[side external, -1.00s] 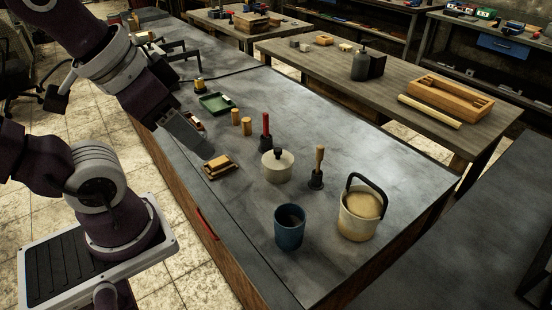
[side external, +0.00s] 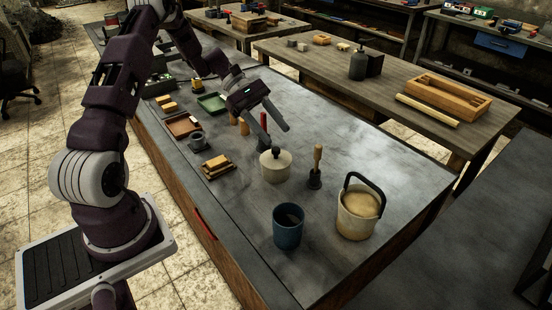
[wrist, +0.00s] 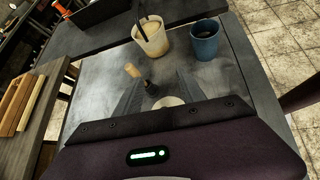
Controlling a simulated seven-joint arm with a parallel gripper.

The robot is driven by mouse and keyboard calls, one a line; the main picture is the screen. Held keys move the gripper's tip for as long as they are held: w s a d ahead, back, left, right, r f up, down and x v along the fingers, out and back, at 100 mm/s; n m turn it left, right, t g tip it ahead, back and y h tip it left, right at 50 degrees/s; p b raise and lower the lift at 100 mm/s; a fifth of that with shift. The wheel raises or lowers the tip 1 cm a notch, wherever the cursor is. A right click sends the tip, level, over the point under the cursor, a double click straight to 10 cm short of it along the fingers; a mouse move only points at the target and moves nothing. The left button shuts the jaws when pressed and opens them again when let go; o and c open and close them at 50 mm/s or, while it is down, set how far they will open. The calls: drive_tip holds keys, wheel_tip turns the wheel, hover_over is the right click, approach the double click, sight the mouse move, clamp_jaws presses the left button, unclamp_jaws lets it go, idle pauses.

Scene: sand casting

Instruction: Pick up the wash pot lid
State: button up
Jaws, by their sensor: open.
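The wash pot (side external: 275,173) is a small cream pot standing upright on the dark bench. Its pale lid (side external: 268,158) sits on top with a dark round knob. My gripper (side external: 276,138) is open and empty, its two fingers spread just behind and above the lid in the side view. I cannot tell the exact height gap. In the wrist view the pale top of the pot (wrist: 169,101) shows between the fingers (wrist: 157,78), mostly hidden by the gripper body.
A wooden-handled tool (side external: 316,168) stands close right of the pot. A blue cup (side external: 288,228) and a cream bucket with a black handle (side external: 357,212) stand nearer the front. Wooden blocks (side external: 216,166) lie to the left. A red-handled tool (side external: 264,122) is behind the fingers.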

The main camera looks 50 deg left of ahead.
sight(284, 161)
drive_tip(key=a+f+n+t, duration=0.1)
drive_tip(key=f, duration=0.1)
drive_tip(key=a+f+n+t+h, duration=0.1)
drive_tip(key=a+f, duration=0.1)
drive_tip(key=a+f+n, duration=0.1)
drive_tip(key=f+n, duration=0.1)
drive_tip(key=f, duration=0.1)
drive_tip(key=shift+w+a+f+t, duration=0.1)
drive_tip(key=shift+w+a+t, duration=0.2)
drive_tip(key=shift+w+t, duration=0.1)
drive_tip(key=shift+h, duration=0.3)
drive_tip(key=x, duration=0.7)
drive_tip(key=shift+a, duration=0.1)
clamp_jaws()
